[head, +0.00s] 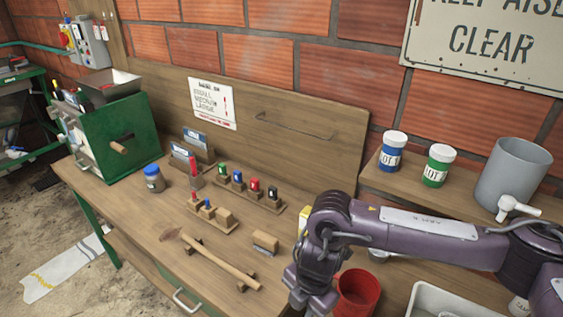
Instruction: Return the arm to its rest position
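One purple-grey arm of mine comes in from the right edge. It bends at an elbow-like joint near the middle and points down over the right end of the wooden workbench (155,215). Its lower end, with my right gripper (312,303), is at the bottom edge of the head view. The fingertips are cut off or too small to tell, so I cannot see whether it is open or holds anything. The arm passes in front of a red bucket and part of the right-hand shelf. My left arm and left gripper are not in view.
A red bucket (357,290) stands close beside the arm. A green machine (118,138) is at left. Lidded pots (393,151) and a grey tank (512,172) stand on the right shelf.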

